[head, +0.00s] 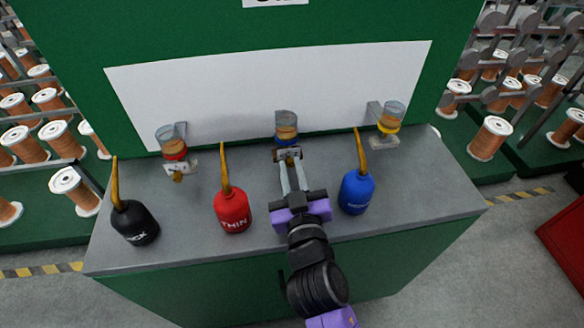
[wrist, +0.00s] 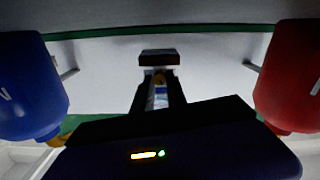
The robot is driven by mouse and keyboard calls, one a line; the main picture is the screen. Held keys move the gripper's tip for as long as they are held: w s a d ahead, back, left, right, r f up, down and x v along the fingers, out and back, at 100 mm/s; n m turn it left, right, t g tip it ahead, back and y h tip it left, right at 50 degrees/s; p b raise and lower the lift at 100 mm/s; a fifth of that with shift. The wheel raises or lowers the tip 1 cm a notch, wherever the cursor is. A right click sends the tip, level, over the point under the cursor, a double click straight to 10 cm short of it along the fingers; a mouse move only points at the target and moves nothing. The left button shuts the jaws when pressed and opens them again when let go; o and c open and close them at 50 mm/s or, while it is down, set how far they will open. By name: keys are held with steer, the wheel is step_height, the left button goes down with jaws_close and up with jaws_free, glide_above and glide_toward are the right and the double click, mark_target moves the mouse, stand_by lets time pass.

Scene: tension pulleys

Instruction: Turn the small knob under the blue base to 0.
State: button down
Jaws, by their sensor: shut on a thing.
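A clear cup with amber oil (head: 286,126) is fixed to the white panel in the middle of the head view. Its blue base (head: 287,141) is just beyond my fingertips. My gripper (head: 288,156) reaches up from the front and ends directly under the blue base. In the wrist view my gripper (wrist: 158,72) has its fingers close together around a small brass-coloured knob (wrist: 158,78). The knob is mostly hidden by the fingers, and its setting cannot be read.
Similar cups with a red base (head: 174,150) and a yellow base (head: 388,126) flank the middle one. A black oil can (head: 135,222), a red can (head: 233,212) and a blue can (head: 356,192) stand on the grey bench (head: 200,250). The red and blue cans flank my arm.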

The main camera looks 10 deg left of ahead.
steer(key=n+p, duration=0.1)
steer(key=n, duration=0.5)
steer(key=shift+a, duration=0.1)
stand_by(0.5)
steer(key=c, duration=1.3)
jaws_free()
steer(key=shift+c, duration=0.2)
steer(key=shift+s, duration=0.15)
steer(key=v, duration=0.6)
steer(key=shift+s, duration=0.3)
steer(key=shift+s+d, duration=0.25)
steer(key=shift+s, duration=0.2)
